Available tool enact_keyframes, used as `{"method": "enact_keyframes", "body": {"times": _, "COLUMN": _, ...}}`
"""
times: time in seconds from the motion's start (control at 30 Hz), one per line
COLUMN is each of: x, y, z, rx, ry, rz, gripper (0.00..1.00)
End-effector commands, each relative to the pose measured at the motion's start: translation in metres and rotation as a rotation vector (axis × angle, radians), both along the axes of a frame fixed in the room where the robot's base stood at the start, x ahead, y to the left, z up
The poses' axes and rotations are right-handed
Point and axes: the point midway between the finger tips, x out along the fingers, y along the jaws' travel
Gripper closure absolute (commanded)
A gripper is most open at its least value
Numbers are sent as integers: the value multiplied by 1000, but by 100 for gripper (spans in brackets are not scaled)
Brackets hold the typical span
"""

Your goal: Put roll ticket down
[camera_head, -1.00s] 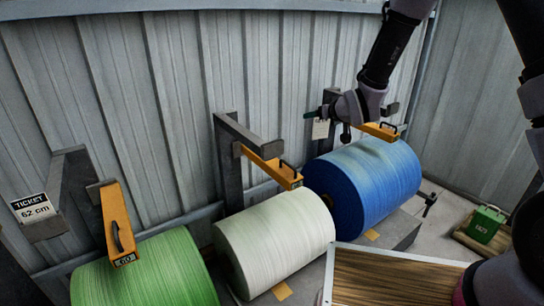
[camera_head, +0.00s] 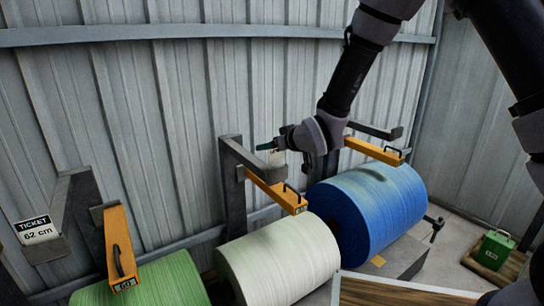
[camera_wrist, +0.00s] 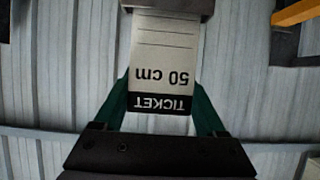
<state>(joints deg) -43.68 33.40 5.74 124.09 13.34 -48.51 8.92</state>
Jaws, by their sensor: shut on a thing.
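My gripper (camera_head: 266,146) has green fingers and is shut on the roll ticket, a pale card. In the wrist view the ticket (camera_wrist: 162,70) sits between the fingers (camera_wrist: 160,106) and reads "TICKET 50 cm" upside down. Its far end meets or passes under a grey metal part (camera_wrist: 180,6); I cannot tell whether they touch. In the head view the ticket (camera_head: 277,158) is small and partly hidden by my wrist. The gripper is beside the top of the middle grey bracket (camera_head: 236,150), above the white roll (camera_head: 280,262).
A blue roll (camera_head: 370,210) lies right of the white one, a green roll (camera_head: 150,285) left. Yellow arms (camera_head: 272,190) reach over the rolls. Another ticket (camera_head: 36,230) reads 62 cm on the left bracket. A corrugated wall (camera_head: 160,100) stands behind. A green box (camera_head: 494,248) is far right.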

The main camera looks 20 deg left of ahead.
Motion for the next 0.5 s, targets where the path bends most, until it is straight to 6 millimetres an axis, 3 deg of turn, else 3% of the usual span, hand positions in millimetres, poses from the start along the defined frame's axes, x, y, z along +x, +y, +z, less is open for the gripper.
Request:
{"method": "enact_keyframes", "body": {"times": 0.2, "x": 0, "y": 0, "z": -30, "rx": -3, "ry": 2, "rz": 1, "gripper": 78}}
{"method": "enact_keyframes", "body": {"times": 0.5, "x": 0, "y": 0, "z": -32, "rx": -1, "ry": 1, "rz": 0, "gripper": 78}}
